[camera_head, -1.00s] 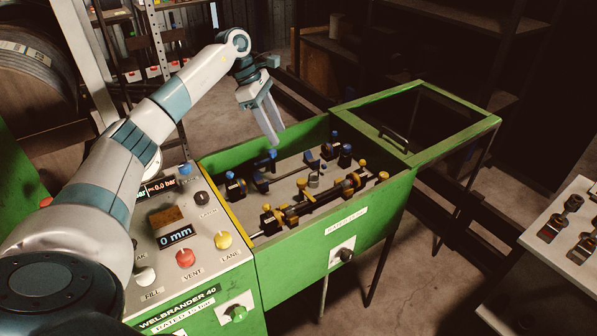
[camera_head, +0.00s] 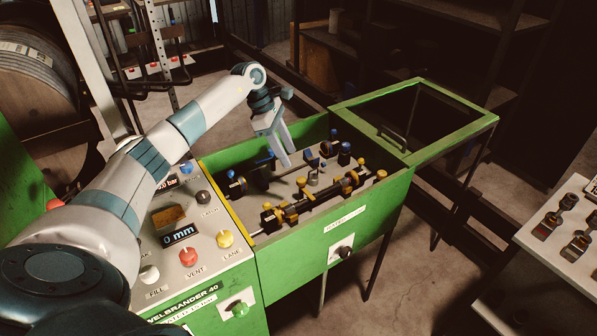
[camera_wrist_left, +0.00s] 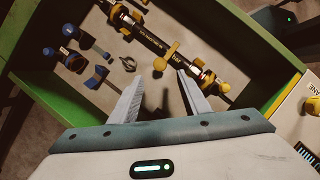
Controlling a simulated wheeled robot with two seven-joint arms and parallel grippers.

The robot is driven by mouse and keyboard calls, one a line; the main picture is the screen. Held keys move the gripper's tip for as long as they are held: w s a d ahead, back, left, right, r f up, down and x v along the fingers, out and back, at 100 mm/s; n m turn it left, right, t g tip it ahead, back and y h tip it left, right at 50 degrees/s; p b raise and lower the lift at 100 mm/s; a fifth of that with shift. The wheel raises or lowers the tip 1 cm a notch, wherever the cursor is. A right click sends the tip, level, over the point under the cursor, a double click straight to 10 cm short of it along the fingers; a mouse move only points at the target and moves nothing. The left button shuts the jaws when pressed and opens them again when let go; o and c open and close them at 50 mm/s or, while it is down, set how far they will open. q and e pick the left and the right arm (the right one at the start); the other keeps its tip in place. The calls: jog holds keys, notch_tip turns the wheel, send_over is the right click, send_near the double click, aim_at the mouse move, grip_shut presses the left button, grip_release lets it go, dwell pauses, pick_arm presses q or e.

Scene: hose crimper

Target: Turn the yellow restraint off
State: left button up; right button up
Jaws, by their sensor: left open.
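A dark hose assembly (camera_head: 312,203) with yellow fittings lies along the near side of the green trough; it crosses the top of the left wrist view (camera_wrist_left: 150,40). A yellow ball-ended lever (camera_wrist_left: 166,57) stands by the hose, ahead of the gap between my fingertips. Which yellow part is the restraint I cannot tell for sure. My left gripper (camera_head: 286,160) is open and empty, pointing down over the trough's back part. In the left wrist view its two fingers (camera_wrist_left: 160,82) are spread, apart from the lever. My right gripper is not in view.
Blue-capped fittings (camera_head: 236,185) stand along the trough's far side. The control panel (camera_head: 205,225) with coloured buttons is at the left. A green framed lid (camera_head: 462,138) stands open at the right. A side table (camera_head: 560,255) holds dark fittings.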

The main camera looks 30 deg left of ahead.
aim_at(300, 179)
pick_arm(q)
jog(key=p+x, duration=0.2)
jog(key=x, duration=0.6)
jog(key=shift+p, duration=0.3)
jog(key=shift+x, duration=0.75)
grip_shut()
